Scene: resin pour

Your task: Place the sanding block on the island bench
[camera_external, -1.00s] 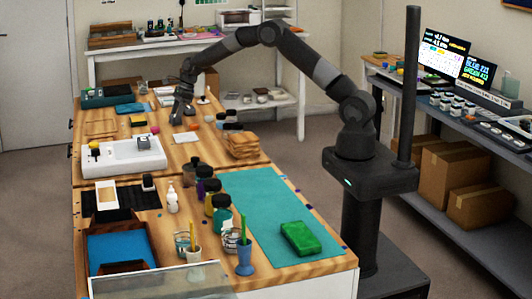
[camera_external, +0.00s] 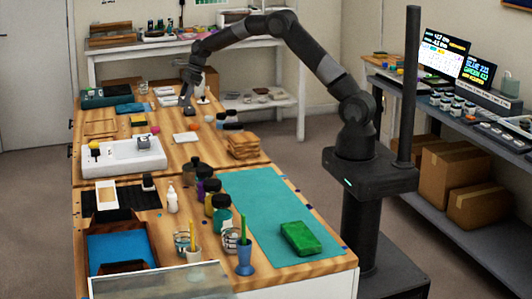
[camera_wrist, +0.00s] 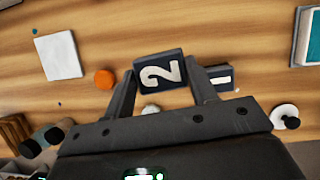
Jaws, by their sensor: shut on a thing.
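My gripper (camera_wrist: 160,90) is shut on a dark block (camera_wrist: 158,72) with a white "2" on its face, which I take to be the sanding block. In the external view my gripper (camera_external: 187,101) is over the far part of the wooden island bench (camera_external: 190,152). The bench top (camera_wrist: 210,32) fills most of the wrist view below the block. The block is too small and dark in the external view to tell its gap from the bench.
A white square (camera_wrist: 58,55) and an orange round thing (camera_wrist: 104,79) lie near the gripper. A white sink-like tray (camera_external: 120,160), dark-lidded jars (camera_external: 221,216), a stack of wooden pieces (camera_external: 243,146) and a green block (camera_external: 299,239) on a teal mat (camera_external: 258,197) occupy the bench.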

